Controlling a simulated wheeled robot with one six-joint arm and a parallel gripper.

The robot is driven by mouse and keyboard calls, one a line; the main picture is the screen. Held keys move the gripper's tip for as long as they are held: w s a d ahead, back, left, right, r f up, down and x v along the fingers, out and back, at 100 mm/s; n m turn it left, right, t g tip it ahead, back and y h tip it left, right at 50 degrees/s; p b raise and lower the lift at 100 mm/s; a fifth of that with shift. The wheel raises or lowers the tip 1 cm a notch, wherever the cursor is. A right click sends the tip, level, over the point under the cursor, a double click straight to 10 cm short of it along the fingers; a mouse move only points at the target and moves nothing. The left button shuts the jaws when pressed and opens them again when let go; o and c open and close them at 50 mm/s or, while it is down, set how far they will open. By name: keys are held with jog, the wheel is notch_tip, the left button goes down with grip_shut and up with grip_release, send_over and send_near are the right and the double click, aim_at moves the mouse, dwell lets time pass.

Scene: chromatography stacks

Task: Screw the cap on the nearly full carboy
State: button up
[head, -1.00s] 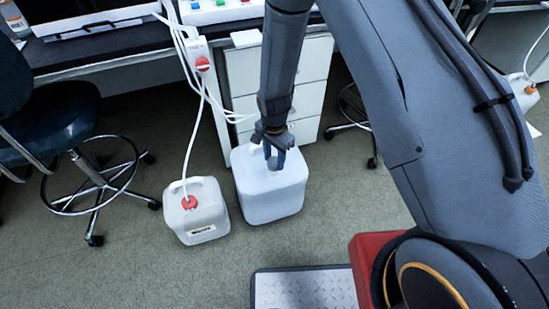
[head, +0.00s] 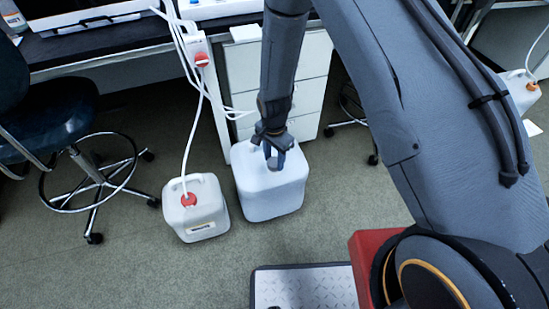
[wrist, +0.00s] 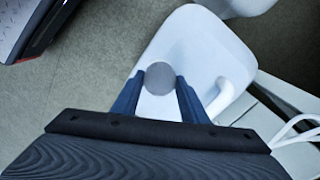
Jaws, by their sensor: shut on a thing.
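A large white carboy (head: 270,192) stands upright on the floor in front of the drawers. It also shows in the wrist view (wrist: 196,50), with its moulded handle to the right of my gripper. My gripper (head: 273,160) points down at the carboy's top. In the wrist view my gripper (wrist: 159,92) is shut on a grey round cap (wrist: 160,76), with one blue finger on each side. The cap lies over the carboy's top. The neck is hidden beneath it, so I cannot tell how far the cap is seated.
A smaller white carboy (head: 196,214) with a red cap (head: 188,199) and white tube stands close to the left. Drawers (head: 283,75) are behind, and a stool (head: 75,150) is at the left. Another carboy (head: 522,92) stands at far right. The floor in front is partly clear.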

jog(key=shift+f, duration=0.6)
jog(key=o, duration=1.1)
jog(key=c, duration=1.2)
jog(key=m+p, duration=0.1)
jog(key=m, duration=0.4)
jog(key=shift+r+p, duration=0.1)
jog(key=shift+p, duration=0.25)
jog(key=m+p, duration=0.1)
jog(key=m, duration=0.3)
jog(key=m+p, duration=0.1)
jog(key=m, duration=0.3)
jog(key=shift+m, duration=0.4)
jog(key=o, duration=1.1)
